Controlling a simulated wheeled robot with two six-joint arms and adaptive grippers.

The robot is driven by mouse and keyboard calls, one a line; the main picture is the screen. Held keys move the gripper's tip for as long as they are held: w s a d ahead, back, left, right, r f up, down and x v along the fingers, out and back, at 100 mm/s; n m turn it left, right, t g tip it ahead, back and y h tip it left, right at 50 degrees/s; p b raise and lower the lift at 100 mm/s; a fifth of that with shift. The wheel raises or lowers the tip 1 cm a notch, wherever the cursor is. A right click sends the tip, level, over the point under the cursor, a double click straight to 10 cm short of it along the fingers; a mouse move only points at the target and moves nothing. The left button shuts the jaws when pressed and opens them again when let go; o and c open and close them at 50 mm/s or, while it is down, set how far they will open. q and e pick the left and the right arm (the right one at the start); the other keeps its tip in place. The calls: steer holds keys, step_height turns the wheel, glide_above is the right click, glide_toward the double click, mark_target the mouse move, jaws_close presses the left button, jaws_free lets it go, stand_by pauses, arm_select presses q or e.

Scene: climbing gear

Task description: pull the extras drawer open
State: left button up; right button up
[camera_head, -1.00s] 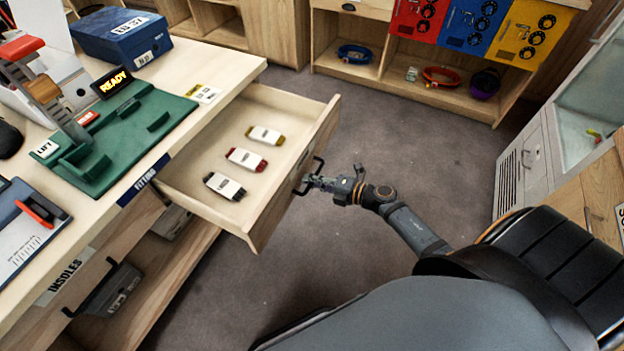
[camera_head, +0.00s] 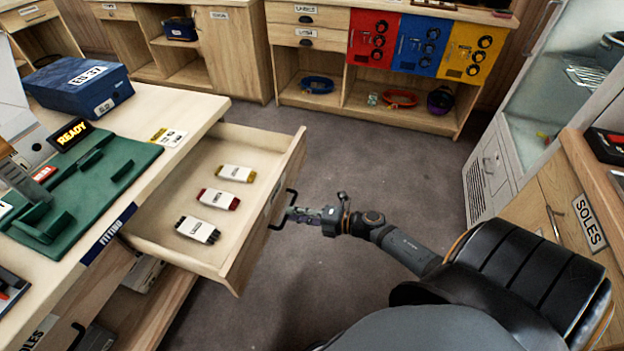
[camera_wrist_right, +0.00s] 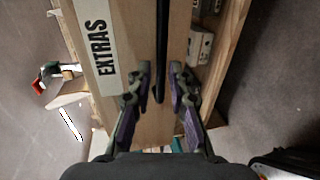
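The extras drawer (camera_head: 254,229) is a light wooden drawer standing well out from the left counter. Its black bar handle (camera_head: 274,226) is on its front. In the right wrist view, its EXTRAS label (camera_wrist_right: 101,50) is beside the dark handle bar (camera_wrist_right: 161,30). My right gripper (camera_head: 290,213) is at the handle. In the wrist view, my right gripper (camera_wrist_right: 161,80) has one finger on each side of the bar, with small gaps showing; the fingers look open around it. Contact is unclear. My left gripper is not in view.
The drawer holds a yellow (camera_head: 236,173), a red (camera_head: 219,199) and a dark (camera_head: 198,230) banded item. A green fitting tray (camera_head: 110,165) and blue box (camera_head: 80,84) sit on the counter. Grey floor (camera_head: 350,140) is clear beyond my arm. A SOLES cabinet (camera_head: 575,210) stands at right.

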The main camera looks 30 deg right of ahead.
steer(key=v, duration=0.8)
steer(key=shift+s+d, duration=0.2)
steer(key=shift+s, duration=0.05)
steer(key=s+d+f+m+h, duration=0.2)
steer(key=d+f+m+h, duration=0.35)
steer(key=f, duration=0.35)
steer(key=s+d+f+m+h, duration=0.2)
steer(key=d+f+m+h, duration=0.2)
steer(key=d+f+m, duration=0.4)
steer(key=s+f+m+g+h, duration=0.1)
steer(key=s+f+m+g, duration=0.1)
steer(key=s+f, duration=0.3)
steer(key=s+f+m+g+h, duration=0.1)
steer(key=s+f+m+g, duration=0.15)
steer(key=f, duration=0.55)
steer(key=s+a+f+m+g, duration=0.35)
steer(key=s+a+f, duration=0.3)
steer(key=s, duration=0.25)
steer(key=s+a+f+m+g, duration=0.3)
steer(key=s+a+f+m, duration=0.15)
steer(key=s+a, duration=0.4)
step_height(320, 180, up, 12)
steer(key=s+y+p, duration=0.1)
steer(key=p, duration=1.2)
steer(key=shift+s+n, duration=0.35)
steer(key=shift+n, duration=0.05)
